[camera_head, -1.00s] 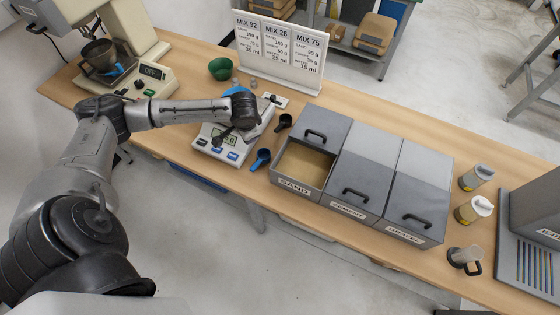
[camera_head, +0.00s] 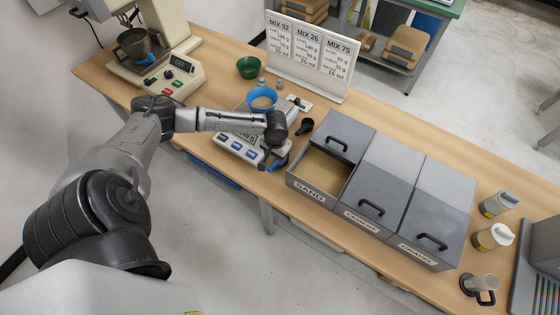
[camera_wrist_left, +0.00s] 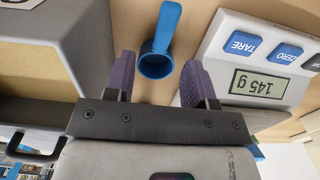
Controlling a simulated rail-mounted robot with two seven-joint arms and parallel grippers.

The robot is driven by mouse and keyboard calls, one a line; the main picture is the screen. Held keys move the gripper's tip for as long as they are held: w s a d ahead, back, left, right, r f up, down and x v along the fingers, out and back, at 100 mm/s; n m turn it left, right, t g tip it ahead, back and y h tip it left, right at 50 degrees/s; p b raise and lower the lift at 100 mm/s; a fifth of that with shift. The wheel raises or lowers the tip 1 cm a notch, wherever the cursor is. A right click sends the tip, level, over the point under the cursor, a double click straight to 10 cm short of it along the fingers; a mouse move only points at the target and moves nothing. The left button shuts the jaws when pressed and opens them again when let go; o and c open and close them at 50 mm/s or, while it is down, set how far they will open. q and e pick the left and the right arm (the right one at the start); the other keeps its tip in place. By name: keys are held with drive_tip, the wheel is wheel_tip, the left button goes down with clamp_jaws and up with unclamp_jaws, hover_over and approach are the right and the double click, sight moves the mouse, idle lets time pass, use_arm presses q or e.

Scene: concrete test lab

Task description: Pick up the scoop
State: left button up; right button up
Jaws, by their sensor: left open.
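A blue scoop (camera_head: 279,162) lies on the wooden table between the scale and the sand bin, partly hidden by my left gripper in the head view. My left gripper (camera_head: 268,160) is open and points down just above it. In the left wrist view the blue scoop (camera_wrist_left: 157,55) shows between and just beyond the two purple fingertips (camera_wrist_left: 158,78), its handle pointing away; contact cannot be made out. A black scoop (camera_head: 304,127) lies farther back. My right gripper is not in view.
The scale (camera_wrist_left: 255,65) reads 145 g and bears a blue bowl (camera_head: 262,97). The open sand bin (camera_head: 322,172) stands close on the right, beside closed bins. A green bowl (camera_head: 249,68) and a sign board (camera_head: 307,55) stand behind.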

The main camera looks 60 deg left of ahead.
sight(275, 163)
use_arm(q)
drive_tip(key=shift+s+f, duration=0.2)
drive_tip(key=shift+f, duration=2.9)
drive_tip(key=shift+c, duration=0.3)
clamp_jaws()
